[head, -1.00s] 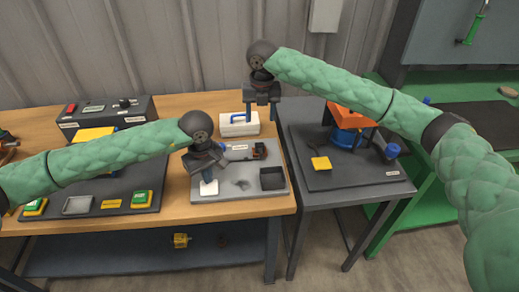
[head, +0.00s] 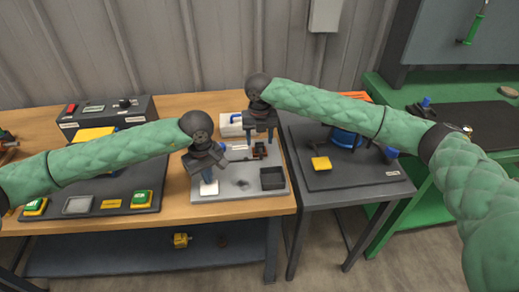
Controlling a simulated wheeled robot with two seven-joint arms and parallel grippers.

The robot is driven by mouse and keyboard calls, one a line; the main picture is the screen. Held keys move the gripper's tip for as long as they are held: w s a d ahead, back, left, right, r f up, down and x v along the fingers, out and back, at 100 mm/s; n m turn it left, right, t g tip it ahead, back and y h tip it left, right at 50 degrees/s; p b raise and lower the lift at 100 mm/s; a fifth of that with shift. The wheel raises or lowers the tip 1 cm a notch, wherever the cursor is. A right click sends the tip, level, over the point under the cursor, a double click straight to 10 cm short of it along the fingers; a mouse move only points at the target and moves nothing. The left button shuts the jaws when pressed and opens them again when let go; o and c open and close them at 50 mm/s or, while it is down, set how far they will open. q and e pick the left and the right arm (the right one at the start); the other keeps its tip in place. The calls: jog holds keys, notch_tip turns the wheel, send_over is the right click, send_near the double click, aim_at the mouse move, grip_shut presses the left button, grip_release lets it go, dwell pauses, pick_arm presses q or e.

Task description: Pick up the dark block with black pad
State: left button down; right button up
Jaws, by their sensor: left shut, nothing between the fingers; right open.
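A light grey board (head: 228,194) lies on the wooden table. On it, a small dark block (head: 259,152) with a brownish part sits near the right back; its pad is too small to make out. My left gripper (head: 207,176) is shut and empty, above a white square pad (head: 209,188) at the board's left.
A black open tray (head: 272,179) lies on the board's front right. A white case (head: 231,125) with a blue handle stands behind. A grey table (head: 340,198) with a yellow block (head: 321,163) stands right. A dark board with green-yellow blocks (head: 142,198) lies left.

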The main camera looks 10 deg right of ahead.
aim_at(260, 144)
jog(key=shift+f, duration=1.45)
jog(key=c, duration=1.1)
jog(key=shift+o, duration=0.2)
notch_tip(260, 144, up, 10)
jog(key=shift+w, duration=0.1)
pick_arm(q)
notch_tip(260, 144, up, 9)
jog(key=shift+p, duration=0.4)
pick_arm(e)
jog(key=shift+r, duration=0.45)
